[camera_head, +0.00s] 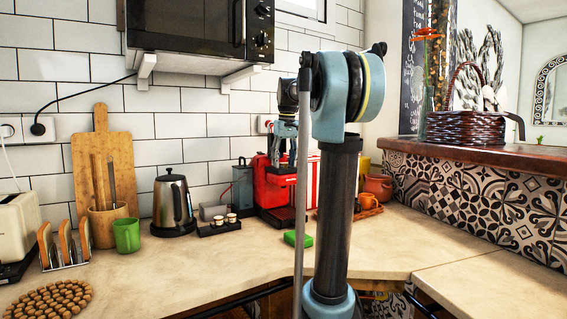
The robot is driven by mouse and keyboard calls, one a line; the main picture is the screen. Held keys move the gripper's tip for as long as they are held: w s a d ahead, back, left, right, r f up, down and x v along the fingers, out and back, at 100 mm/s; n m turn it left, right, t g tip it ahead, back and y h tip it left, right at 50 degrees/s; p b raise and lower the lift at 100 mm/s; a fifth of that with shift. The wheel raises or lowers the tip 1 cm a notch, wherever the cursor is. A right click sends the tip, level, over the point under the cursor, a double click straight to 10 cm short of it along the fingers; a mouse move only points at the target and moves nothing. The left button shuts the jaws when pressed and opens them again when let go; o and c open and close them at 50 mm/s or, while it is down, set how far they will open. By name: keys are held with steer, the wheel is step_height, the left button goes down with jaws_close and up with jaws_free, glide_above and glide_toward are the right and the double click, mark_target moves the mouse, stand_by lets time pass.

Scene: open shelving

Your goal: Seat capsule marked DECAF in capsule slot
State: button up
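A red coffee machine (264,184) stands on the counter against the tiled wall. My arm covers part of its right side, and I cannot make out the capsule slot. A low black tray (207,231) sits left of the machine with two small pale capsules, one on the left (219,220) and one on the right (231,217). Their markings are too small to read, so I cannot tell which is DECAF. My gripper (282,160) points down over the machine, partly lost against it. Whether it is open or holds anything does not show.
A kettle (173,202), a green mug (126,235), a toast rack (65,246) and a toaster (17,230) stand to the left. A green block (296,238) lies before the machine. A microwave (195,28) hangs above. The front counter (200,275) is mostly clear.

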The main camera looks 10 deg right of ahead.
steer(key=shift+r, duration=0.1)
step_height(320, 180, up, 12)
steer(key=s, duration=0.1)
steer(key=shift+d+f, duration=0.2)
steer(key=shift+d, duration=0.05)
stand_by(0.4)
steer(key=shift+s, duration=0.25)
